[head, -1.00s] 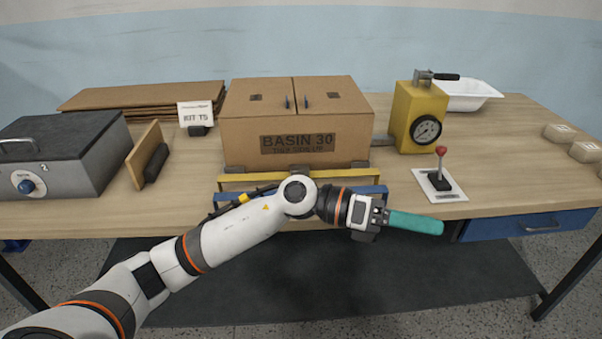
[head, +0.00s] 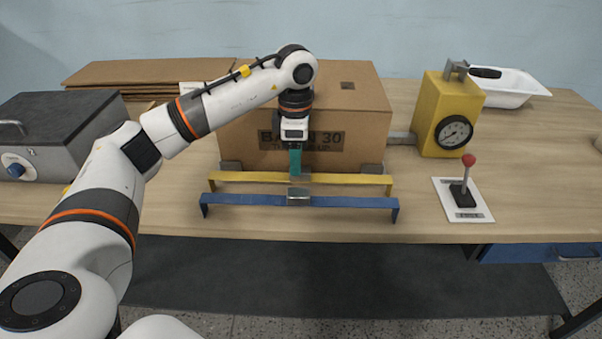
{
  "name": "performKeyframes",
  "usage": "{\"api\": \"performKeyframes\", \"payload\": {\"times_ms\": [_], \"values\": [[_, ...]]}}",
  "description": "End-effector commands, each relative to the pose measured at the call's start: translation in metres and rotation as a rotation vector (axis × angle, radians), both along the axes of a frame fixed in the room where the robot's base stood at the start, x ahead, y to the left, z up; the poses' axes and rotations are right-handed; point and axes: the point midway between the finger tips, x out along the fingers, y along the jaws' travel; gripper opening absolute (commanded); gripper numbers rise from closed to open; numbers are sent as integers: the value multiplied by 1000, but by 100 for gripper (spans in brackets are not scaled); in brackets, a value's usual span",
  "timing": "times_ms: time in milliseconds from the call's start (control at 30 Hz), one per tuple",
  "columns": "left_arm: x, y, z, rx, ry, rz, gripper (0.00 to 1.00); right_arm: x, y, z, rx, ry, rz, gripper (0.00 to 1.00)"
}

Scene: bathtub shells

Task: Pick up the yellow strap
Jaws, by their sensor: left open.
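A similar blue strap (head: 245,199) lies parallel, just nearer to me. My right gripper is not in view.
The cardboard box (head: 365,120), marked BASIN 30, stands right behind the straps. A yellow gauge press (head: 435,95), a red-knobbed lever (head: 467,185) and a white tub (head: 515,85) are at right. A grey case (head: 60,130) stands at left.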

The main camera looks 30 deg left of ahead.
Motion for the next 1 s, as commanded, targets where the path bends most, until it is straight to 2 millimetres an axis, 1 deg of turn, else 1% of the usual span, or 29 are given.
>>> {"api": "performKeyframes", "payload": {"times_ms": [33, 67, 167, 267, 400, 533, 667, 867, 967, 1000], "values": [[0, 0, -8, 1, 3, 0, 55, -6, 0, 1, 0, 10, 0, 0], [0, 0, -11, 1, 3, 0, 55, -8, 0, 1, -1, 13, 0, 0], [0, 0, -18, -1, 1, 0, 55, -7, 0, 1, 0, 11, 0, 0], [1, -1, -25, -1, 2, -1, 55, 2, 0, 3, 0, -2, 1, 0], [3, -4, -45, -1, 4, -1, 55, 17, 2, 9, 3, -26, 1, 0], [4, -4, -64, -1, 2, 1, 55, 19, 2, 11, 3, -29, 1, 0], [4, -4, -71, -1, 0, 0, 55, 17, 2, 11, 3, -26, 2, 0], [5, -4, -72, -2, -1, -1, 55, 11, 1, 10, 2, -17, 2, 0], [5, -4, -72, -2, -1, -1, 40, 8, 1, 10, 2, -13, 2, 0], [5, -4, -72, -2, -1, -1, 33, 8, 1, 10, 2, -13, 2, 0]]}}
